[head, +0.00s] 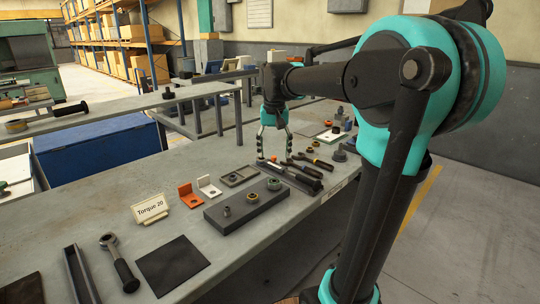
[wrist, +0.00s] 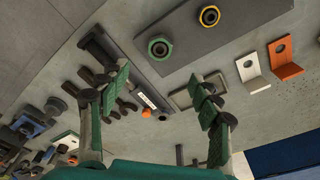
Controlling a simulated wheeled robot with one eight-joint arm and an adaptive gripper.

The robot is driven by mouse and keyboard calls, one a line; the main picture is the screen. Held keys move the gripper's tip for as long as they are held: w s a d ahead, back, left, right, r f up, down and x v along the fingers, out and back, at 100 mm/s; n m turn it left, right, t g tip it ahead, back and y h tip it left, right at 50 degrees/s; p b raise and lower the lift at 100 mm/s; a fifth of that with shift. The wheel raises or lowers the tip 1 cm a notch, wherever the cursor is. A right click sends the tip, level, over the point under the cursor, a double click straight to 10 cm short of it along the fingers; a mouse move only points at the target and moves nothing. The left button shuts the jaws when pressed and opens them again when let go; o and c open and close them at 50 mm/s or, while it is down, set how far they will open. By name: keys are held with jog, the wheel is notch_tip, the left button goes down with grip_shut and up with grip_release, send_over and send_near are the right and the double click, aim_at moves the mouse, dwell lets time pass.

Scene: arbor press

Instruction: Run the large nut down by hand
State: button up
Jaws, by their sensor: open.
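A dark flat block (head: 228,222) lies on the bench with several ringed fittings in a row. The rightmost, a dark nut or stud with a green ring (head: 273,184), also shows in the wrist view (wrist: 160,47). The middle one has a yellow ring (head: 252,198) and shows at the top of the wrist view (wrist: 209,16). Which is the large nut I cannot tell for sure; the green one looks larger. My gripper (head: 275,156) is open and empty, pointing down above the bench behind the block. In the wrist view its fingers (wrist: 155,105) are spread wide, apart from the block.
A "Torque 20" sign (head: 150,209) is at left. Further small parts lie right.

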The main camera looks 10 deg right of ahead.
jog(key=a+r+m+h, duration=0.3)
jog(key=a+m, duration=0.3)
jog(key=m, duration=0.6)
send_near(273, 181)
jog(key=shift+h, duration=0.4)
jog(key=x, duration=0.9)
jog(key=shift+a+f, duration=0.1)
jog(key=shift+a, duration=0.15)
jog(key=shift+c, duration=0.4)
jog(key=c, duration=1.3)
